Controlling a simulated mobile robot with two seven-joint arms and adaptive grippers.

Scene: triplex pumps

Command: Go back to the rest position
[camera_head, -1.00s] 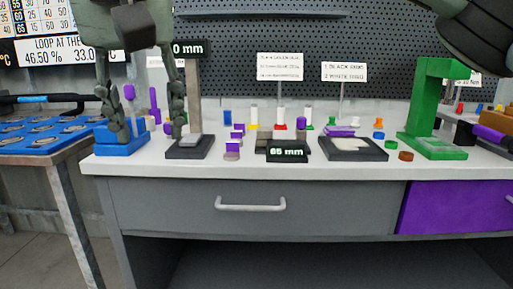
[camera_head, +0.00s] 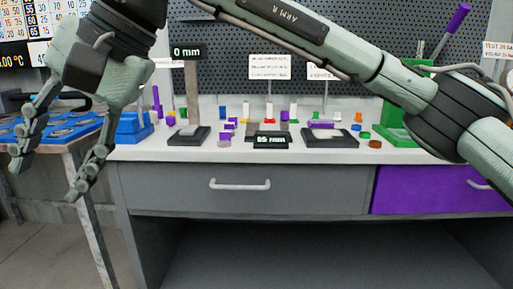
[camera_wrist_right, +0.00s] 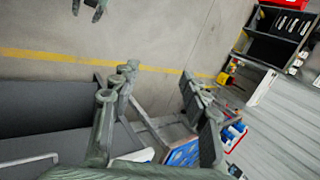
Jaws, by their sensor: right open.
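My right gripper (camera_head: 45,175) is in the left part of the head view, in front of the bench's left end. Its two fingers point down and are spread wide, with nothing between them. Its arm, marked ARM R, crosses the top of the view from the right. In the right wrist view the same gripper (camera_wrist_right: 159,75) has its fingers apart and empty, with bench and floor behind. At that view's top edge, finger-like parts (camera_wrist_right: 90,7) look like my left gripper; its opening cannot be judged. The left gripper is outside the head view.
A white-topped bench (camera_head: 190,152) holds a blue block (camera_head: 131,130), black pads, small coloured parts and a green stand (camera_head: 391,120). A side table with a blue tray (camera_head: 65,133) stands behind the right gripper. Bare floor (camera_head: 45,240) lies at lower left.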

